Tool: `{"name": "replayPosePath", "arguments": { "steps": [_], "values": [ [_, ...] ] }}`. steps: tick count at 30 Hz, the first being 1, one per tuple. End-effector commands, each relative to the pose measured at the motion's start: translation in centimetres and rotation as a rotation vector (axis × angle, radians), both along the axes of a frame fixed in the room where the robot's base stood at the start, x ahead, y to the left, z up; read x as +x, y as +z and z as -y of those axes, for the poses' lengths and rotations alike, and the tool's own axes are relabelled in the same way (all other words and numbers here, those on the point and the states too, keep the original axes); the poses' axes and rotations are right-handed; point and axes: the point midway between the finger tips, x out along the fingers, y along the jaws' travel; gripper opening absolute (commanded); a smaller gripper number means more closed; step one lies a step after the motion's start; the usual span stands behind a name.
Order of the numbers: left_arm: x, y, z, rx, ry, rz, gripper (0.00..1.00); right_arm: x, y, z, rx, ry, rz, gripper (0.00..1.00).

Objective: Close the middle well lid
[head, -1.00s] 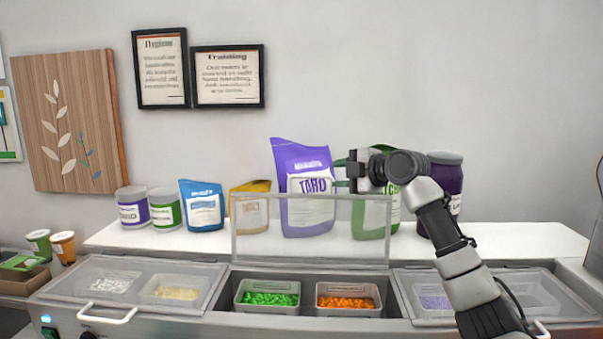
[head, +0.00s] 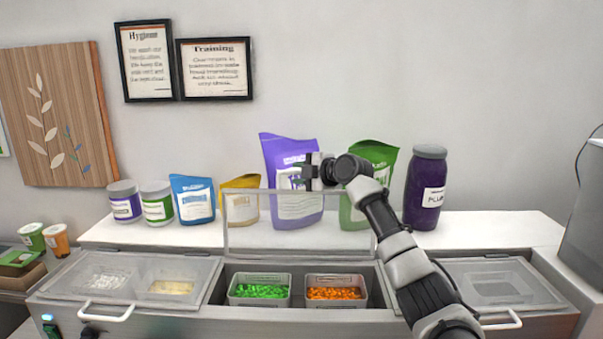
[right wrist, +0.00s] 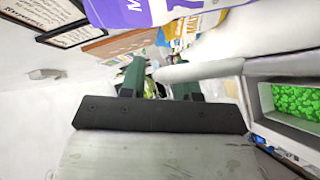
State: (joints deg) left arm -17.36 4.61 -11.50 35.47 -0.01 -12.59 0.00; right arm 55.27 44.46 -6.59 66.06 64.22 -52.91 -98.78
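The middle well lid (head: 250,238) is a clear panel with a pale frame, standing raised at the back of the middle well. Under it the open well shows a bin of green pieces (head: 260,291) and a bin of orange pieces (head: 335,293). My right gripper (head: 312,172) is just above the lid's top edge, near its middle. In the right wrist view its two dark green fingers (right wrist: 158,82) stand apart, and a pale bar (right wrist: 205,70) crosses by the right finger. I cannot tell whether they touch. My left gripper is out of view.
The left lid (head: 130,280) and right lid (head: 495,285) lie flat over their wells. On the white shelf (head: 490,228) behind stand several pouches, tubs and a dark plum jar (head: 427,190). The purple pouch (head: 290,160) is close behind my right gripper.

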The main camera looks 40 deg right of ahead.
Motion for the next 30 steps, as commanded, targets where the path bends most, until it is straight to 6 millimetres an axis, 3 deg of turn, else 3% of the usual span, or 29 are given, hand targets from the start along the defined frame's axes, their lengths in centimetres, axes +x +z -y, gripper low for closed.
{"name": "replayPosePath", "arguments": {
  "steps": [1,6,17,23,30],
  "values": [
    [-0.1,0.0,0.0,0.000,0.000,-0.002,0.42,0.0,0.0,0.0,0.000,0.000,0.000,0.23],
    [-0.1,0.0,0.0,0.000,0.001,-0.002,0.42,0.0,0.0,0.0,0.000,0.000,0.000,0.00],
    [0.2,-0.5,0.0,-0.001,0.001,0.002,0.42,-0.3,-0.2,-0.1,-0.007,0.000,0.007,0.00],
    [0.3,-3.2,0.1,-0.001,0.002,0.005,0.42,-1.6,-0.6,-1.2,-0.058,0.000,0.062,0.00],
    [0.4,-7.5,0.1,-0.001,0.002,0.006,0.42,-4.8,-0.7,-3.9,-0.167,0.001,0.187,0.00]
  ]
}}
